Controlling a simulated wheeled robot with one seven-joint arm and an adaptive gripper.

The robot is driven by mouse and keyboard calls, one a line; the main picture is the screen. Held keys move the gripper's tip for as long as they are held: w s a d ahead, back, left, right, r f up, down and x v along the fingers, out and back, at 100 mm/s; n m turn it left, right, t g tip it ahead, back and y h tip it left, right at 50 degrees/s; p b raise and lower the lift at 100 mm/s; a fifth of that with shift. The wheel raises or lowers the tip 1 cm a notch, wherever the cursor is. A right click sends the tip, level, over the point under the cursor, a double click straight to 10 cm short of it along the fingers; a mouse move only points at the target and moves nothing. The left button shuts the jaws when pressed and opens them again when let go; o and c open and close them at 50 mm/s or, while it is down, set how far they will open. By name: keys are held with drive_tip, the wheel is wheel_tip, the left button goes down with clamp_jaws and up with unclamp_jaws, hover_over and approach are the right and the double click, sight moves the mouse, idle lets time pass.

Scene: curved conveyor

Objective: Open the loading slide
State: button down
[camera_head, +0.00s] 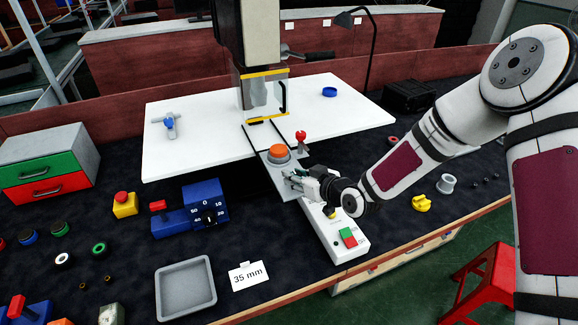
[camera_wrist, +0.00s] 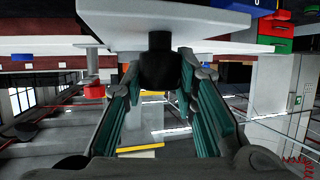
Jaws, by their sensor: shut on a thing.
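The loading slide (camera_head: 285,186) is a grey plate that juts out from the front of the white machine table (camera_head: 200,150). A round grey fixture with an orange top (camera_head: 279,151) stands on it. My gripper (camera_head: 294,177) is at the front end of the slide, with its fingers closed around a black knob (camera_wrist: 160,62). In the wrist view, my gripper (camera_wrist: 158,75) has one teal-padded finger on each side of this knob, under a pale plate. The knob is hidden by my fingers in the head view.
A white control box (camera_head: 330,228) with red and green buttons lies just below my gripper. A red-topped lever (camera_head: 301,136) stands right of the orange fixture. A blue dial unit (camera_head: 205,208), yellow emergency button (camera_head: 125,205) and grey tray (camera_head: 186,290) lie left.

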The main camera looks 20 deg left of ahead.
drive_tip(key=shift+s+d+p, duration=0.4)
drive_tip(key=shift+s+d, duration=0.45)
drive_tip(key=shift+s, duration=0.2)
drive_tip(key=c, duration=1.3)
unclamp_jaws()
drive_tip(key=v, duration=1.2)
